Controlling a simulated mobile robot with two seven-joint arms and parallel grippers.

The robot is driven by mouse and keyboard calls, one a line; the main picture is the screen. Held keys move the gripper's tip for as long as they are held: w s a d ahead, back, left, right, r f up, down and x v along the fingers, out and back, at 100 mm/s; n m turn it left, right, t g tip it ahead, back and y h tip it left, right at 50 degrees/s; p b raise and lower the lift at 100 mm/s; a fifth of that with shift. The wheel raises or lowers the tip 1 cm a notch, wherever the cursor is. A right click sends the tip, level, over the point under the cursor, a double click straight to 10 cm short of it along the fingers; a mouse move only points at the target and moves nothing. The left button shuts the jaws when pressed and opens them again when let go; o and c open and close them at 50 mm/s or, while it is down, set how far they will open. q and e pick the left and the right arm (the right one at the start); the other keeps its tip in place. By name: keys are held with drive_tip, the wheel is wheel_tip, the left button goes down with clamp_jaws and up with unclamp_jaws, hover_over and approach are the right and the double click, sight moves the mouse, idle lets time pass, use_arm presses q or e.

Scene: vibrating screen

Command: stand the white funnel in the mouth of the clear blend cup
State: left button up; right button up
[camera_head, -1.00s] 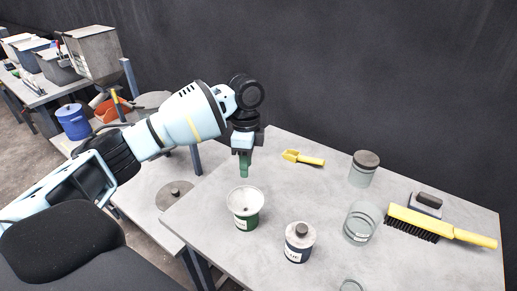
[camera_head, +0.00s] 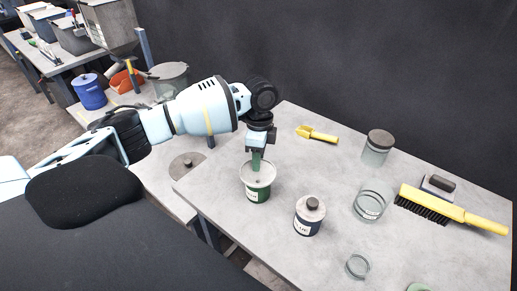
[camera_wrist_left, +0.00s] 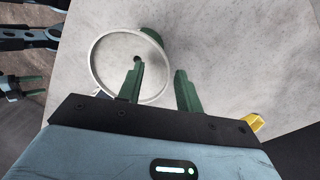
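The white funnel (camera_head: 257,171) sits in the mouth of a green labelled cup (camera_head: 258,194) near the table's left edge. My left gripper (camera_head: 257,158) is above it, pointing down. In the left wrist view the gripper (camera_wrist_left: 161,85) is open, with one green finger over the funnel's bowl (camera_wrist_left: 112,55) and the other outside its rim; contact cannot be told. The clear blend cup (camera_head: 369,207) stands open and upright farther right. My right gripper (camera_wrist_left: 34,86) shows at the left of the wrist view with its fingers apart; a green tip shows at the head view's bottom edge.
A dark labelled jar (camera_head: 309,216) stands between the funnel and the blend cup. A small clear glass (camera_head: 357,265) is nearer, and a lidded jar (camera_head: 377,149) farther back. A yellow scoop (camera_head: 317,134) and yellow brush (camera_head: 438,205) lie on the table (camera_head: 310,170).

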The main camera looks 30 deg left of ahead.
use_arm(q)
drive_tip(key=shift+f, duration=0.1)
clamp_jaws()
use_arm(e)
drive_tip(key=shift+r, duration=0.1)
idle(0.3)
use_arm(q)
drive_tip(key=shift+r+p, duration=1.1)
drive_tip(key=shift+r, duration=1.25)
wheel_tip(320, 180, up, 4)
drive_tip(key=shift+r+p, duration=0.2)
drive_tip(key=shift+p, duration=0.65)
use_arm(e)
drive_tip(key=w+r+t, duration=0.1)
drive_tip(key=w+r, duration=0.4)
drive_tip(key=r, duration=0.1)
drive_tip(key=shift+w+r+t, duration=0.25)
drive_tip(key=shift+r+t, duration=0.1)
drive_tip(key=shift+t, duration=0.05)
